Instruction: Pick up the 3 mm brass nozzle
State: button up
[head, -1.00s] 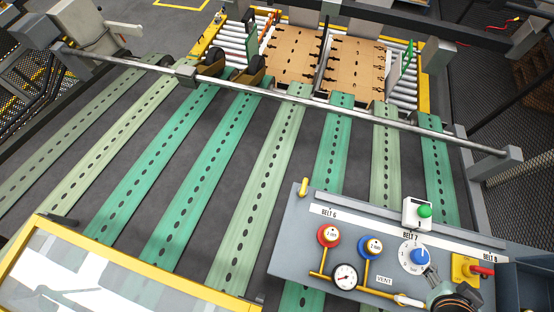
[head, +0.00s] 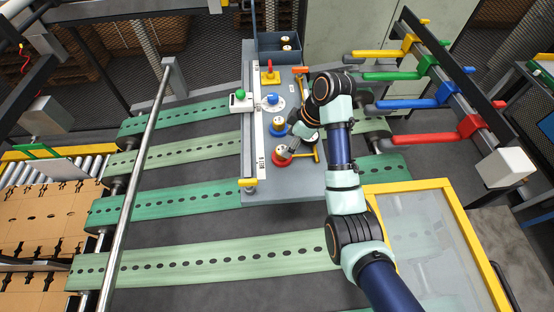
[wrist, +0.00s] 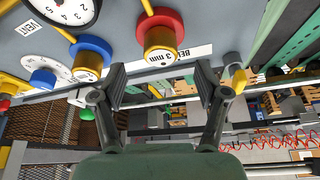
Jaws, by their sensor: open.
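The 3 mm brass nozzle (wrist: 160,47) sits in a red ring in the wrist view, its "3 mm" label facing me. In the head view the red ring (head: 281,161) is on the grey panel, partly covered by my gripper. My gripper (wrist: 161,83) is open and empty. Its fingertips lie on either side of the nozzle's line, apart from it, with the nozzle beyond them. A second brass nozzle (wrist: 89,64) sits in a blue ring to the left; its label is too small to read surely.
A white gauge (wrist: 62,8) is near the nozzles. A blue-grey bin (head: 265,52) with small parts stands behind.

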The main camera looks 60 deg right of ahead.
aim_at(283, 149)
jog(key=shift+w+f, duration=0.1)
jog(key=shift+f, duration=0.15)
jog(key=x, duration=0.5)
jog(key=shift+w+a, duration=0.1)
jog(key=c, duration=1.4)
notch_tip(283, 149, up, 10)
jog(key=p, duration=0.4)
jog(key=shift+r, duration=0.15)
